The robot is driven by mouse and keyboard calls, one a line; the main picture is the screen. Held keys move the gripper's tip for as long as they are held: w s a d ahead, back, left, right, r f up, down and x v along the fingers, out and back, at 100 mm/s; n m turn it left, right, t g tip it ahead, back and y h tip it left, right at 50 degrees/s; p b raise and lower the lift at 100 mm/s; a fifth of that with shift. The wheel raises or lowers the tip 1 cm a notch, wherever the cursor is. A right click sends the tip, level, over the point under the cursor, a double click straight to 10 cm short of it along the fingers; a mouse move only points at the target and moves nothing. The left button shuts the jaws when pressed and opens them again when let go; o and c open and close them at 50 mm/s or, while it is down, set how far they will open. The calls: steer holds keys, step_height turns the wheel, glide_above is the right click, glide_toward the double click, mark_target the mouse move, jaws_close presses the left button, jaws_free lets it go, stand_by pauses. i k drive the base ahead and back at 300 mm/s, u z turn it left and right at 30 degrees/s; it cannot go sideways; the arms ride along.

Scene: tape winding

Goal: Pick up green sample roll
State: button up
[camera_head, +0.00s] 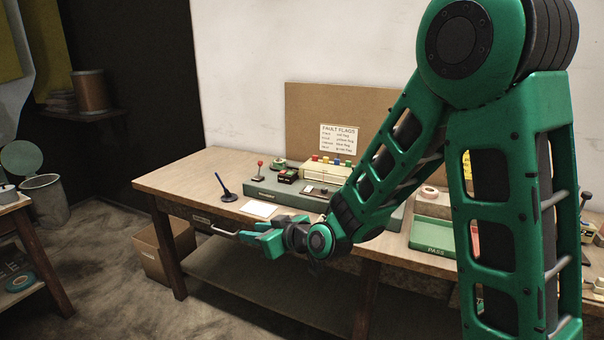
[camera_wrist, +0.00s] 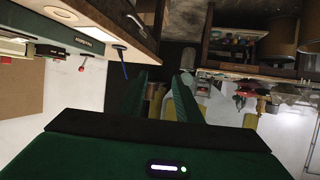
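A small blue-green roll (camera_head: 20,281) lies flat on the lower shelf of the stand at the left edge of the head view. I cannot tell whether it is the green sample roll; no other green roll shows clearly. My gripper (camera_head: 258,236) is in front of the bench's front edge, well to the right of that roll and apart from it. In the wrist view my gripper (camera_wrist: 162,88) has its two green fingers spread with a gap between them and nothing held. My arm hides part of the bench.
The wooden bench (camera_head: 180,180) holds a blue pen on a stand (camera_head: 226,190), a white paper (camera_head: 258,208) and a green PASS tray (camera_head: 433,236). A pinkish roll (camera_head: 429,192) sits behind the tray. A cardboard box (camera_head: 150,255) and bin (camera_head: 44,198) stand on the floor.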

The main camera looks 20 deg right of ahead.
mark_target(283, 161)
steer(key=z, duration=0.5)
steer(key=k, duration=1.05)
steer(key=z, duration=0.15)
steer(key=i, duration=0.55)
steer(key=u, duration=0.8)
steer(key=i, duration=2.05)
steer(key=z, duration=0.8)
